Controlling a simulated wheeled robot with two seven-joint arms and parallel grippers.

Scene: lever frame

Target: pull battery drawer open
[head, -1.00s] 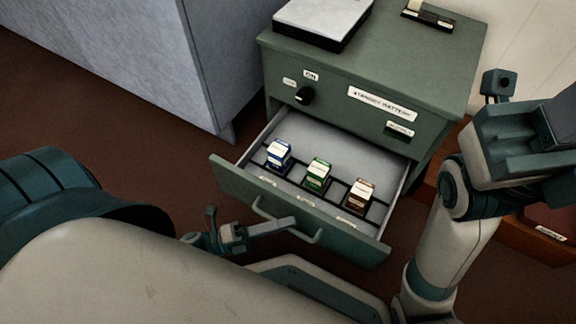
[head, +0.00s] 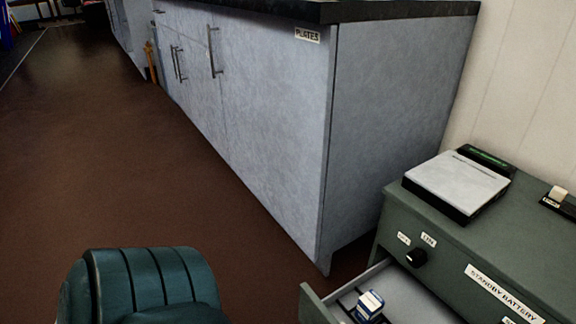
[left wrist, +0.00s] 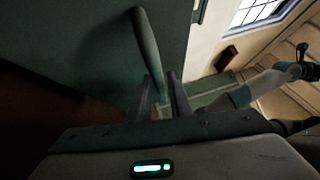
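The dark green drawer (head: 314,306) of the cabinet marked "STANDBY BATTERY" (head: 470,262) stands open at the lower right of the head view, partly cut off. A blue and white battery (head: 369,304) stands upright inside it. The drawer's bar handle (left wrist: 147,48) crosses the left wrist view and runs down between my left gripper's fingers (left wrist: 161,85). They appear shut on it, though their contact is partly hidden. My left gripper is out of the head view.
A grey-blue cupboard marked "PLATES" (head: 265,120) stands beside the green cabinet. A black knob (head: 416,257) is on the cabinet front. A white-topped device (head: 458,183) sits on top. Brown floor (head: 120,170) is clear at left.

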